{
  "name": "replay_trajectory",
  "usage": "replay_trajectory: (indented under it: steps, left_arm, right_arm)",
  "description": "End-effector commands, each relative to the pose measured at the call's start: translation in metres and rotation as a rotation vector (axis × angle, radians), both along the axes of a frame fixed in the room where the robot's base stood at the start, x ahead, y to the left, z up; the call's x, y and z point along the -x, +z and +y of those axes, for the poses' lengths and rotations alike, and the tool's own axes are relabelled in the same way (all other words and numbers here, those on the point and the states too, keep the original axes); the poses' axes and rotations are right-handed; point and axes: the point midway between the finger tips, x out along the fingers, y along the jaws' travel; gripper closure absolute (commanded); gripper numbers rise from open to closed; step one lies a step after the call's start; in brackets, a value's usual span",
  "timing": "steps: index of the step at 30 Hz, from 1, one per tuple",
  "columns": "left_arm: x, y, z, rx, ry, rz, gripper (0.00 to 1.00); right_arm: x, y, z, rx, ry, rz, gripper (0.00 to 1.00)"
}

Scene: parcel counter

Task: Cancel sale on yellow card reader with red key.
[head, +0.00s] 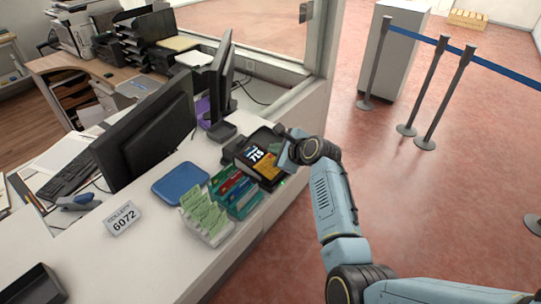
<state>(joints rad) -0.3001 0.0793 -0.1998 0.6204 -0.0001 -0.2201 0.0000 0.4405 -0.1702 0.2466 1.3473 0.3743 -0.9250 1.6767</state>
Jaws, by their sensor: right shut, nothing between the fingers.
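The yellow card reader (265,168) sits on the white counter, left of my right gripper. It has a dark surround and a lit display with white digits at its top. The red key cannot be made out; the keys are too small and partly behind my gripper. My right gripper (284,161) is shut and empty, over the right side of the reader. I cannot tell whether its tips touch the reader. My left gripper is out of view.
Leaflet holders (207,212) with green and red cards stand just left of the reader. A blue tray (180,184), a sign reading 6072 (122,217) and a monitor (147,133) are further left. A window frame (318,75) rises behind.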

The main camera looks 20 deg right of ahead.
Motion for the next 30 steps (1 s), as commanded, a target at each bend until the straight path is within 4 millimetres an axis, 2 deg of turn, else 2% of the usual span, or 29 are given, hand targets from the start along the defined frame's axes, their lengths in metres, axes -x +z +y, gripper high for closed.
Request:
replay_trajectory:
  steps: [30]
  left_arm:
    - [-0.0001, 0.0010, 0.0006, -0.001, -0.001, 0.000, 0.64]
  right_arm:
    - [-0.0016, -0.0085, 0.0013, 0.000, 0.000, 0.000, 1.00]
